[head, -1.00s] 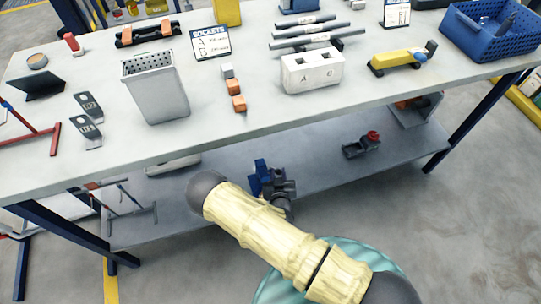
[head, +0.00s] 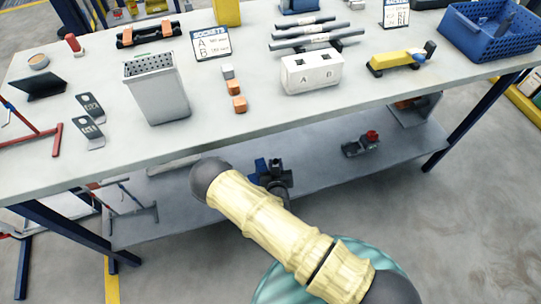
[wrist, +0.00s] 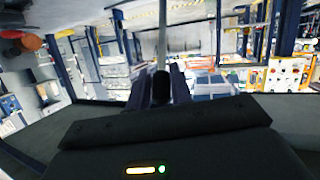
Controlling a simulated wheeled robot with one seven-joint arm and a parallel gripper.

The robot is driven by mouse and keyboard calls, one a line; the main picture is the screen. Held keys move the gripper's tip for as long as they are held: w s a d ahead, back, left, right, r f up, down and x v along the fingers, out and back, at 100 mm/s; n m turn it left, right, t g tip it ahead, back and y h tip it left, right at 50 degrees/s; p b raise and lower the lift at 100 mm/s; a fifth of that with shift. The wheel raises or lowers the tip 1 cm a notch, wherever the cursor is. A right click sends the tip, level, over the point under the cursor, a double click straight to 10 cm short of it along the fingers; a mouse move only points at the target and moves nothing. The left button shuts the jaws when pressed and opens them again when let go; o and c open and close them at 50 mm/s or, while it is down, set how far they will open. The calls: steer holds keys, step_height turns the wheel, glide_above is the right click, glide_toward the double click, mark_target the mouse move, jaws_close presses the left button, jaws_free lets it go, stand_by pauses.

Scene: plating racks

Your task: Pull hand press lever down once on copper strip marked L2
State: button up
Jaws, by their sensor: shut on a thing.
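My gripper (head: 262,166) is low at the front edge of the bench in the head view, partly hidden behind my own arm. In the wrist view my gripper's two dark blue fingers (wrist: 160,84) are shut on a black grip (wrist: 161,90), with a thin grey rod running up from it. This looks like the hand press lever, but the press body cannot be made out. Two flat dark strips with pale labels (head: 90,106) (head: 89,131) lie on the bench at the left. Their markings are not clearly readable, and I cannot tell which is L2.
The bench (head: 225,128) holds a grey perforated bin (head: 157,92), a white A/B block (head: 311,73), small cubes (head: 235,88), a yellow tool (head: 396,59) and a blue basket (head: 492,35). A black item with a red knob (head: 362,146) sits on the lower shelf (head: 325,160).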

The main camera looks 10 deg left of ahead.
steer(key=shift+w+d+r, duration=0.15)
steer(key=shift+w+d, duration=0.05)
steer(key=shift+d, duration=0.1)
